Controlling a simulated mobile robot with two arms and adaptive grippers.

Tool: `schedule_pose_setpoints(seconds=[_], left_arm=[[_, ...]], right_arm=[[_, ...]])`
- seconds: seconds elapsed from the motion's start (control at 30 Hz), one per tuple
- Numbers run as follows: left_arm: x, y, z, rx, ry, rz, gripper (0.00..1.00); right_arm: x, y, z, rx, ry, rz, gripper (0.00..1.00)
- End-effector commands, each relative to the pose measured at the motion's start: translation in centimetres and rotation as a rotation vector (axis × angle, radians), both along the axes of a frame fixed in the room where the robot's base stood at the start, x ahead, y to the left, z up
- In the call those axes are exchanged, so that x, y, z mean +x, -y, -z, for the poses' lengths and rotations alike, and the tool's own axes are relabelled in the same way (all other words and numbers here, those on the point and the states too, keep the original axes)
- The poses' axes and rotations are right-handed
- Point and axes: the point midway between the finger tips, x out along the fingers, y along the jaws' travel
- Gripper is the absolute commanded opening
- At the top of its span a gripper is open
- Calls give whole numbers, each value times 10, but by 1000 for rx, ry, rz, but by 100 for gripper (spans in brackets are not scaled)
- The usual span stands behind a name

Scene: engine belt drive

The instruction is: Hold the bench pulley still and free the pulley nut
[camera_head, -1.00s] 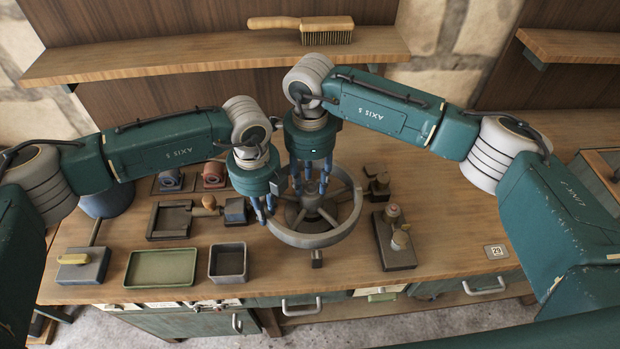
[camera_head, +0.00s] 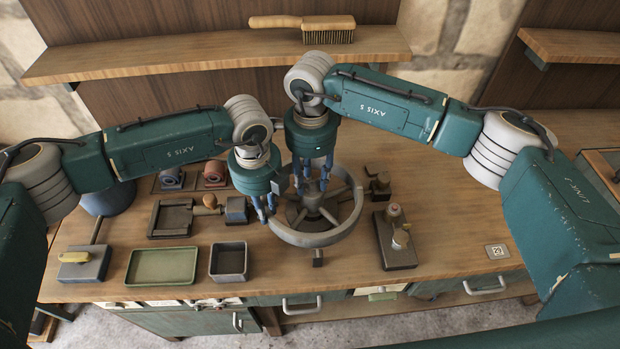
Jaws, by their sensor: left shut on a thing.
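The bench pulley (camera_head: 347,226), a large grey spoked wheel, lies flat on the workbench in the head view. My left gripper (camera_head: 265,213) is shut on the left side of its rim. My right gripper (camera_head: 312,186) is over the pulley's hub, pointing down, with its fingers apart. The fingers and the hub's top overlap in the picture, and the pulley nut is too small and too covered to make out clearly.
Left of the pulley are a green tray (camera_head: 132,280), a dark square bin (camera_head: 212,276) and a vise-like fixture (camera_head: 170,218). On the right stands a block with upright pegs (camera_head: 400,257). A brush (camera_head: 328,30) lies on the shelf. The right front bench is mostly clear.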

Motion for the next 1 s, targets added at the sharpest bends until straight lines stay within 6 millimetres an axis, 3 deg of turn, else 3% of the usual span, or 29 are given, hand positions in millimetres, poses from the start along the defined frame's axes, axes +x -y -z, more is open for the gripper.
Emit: schedule_pose_setpoints(seconds=[0.03,0.37,0.8,1.0], left_arm=[[2,9,-6,-22,11,7,0],[3,9,-6,-22,11,5,0],[3,9,-5,-22,11,4,0],[3,9,-5,-22,11,4,0]], right_arm=[[0,1,0,-1,-1,1,37],[-1,0,-7,-3,-4,0,37],[0,-3,-94,-5,0,-1,37],[-1,-4,-115,-6,-3,0,37]])
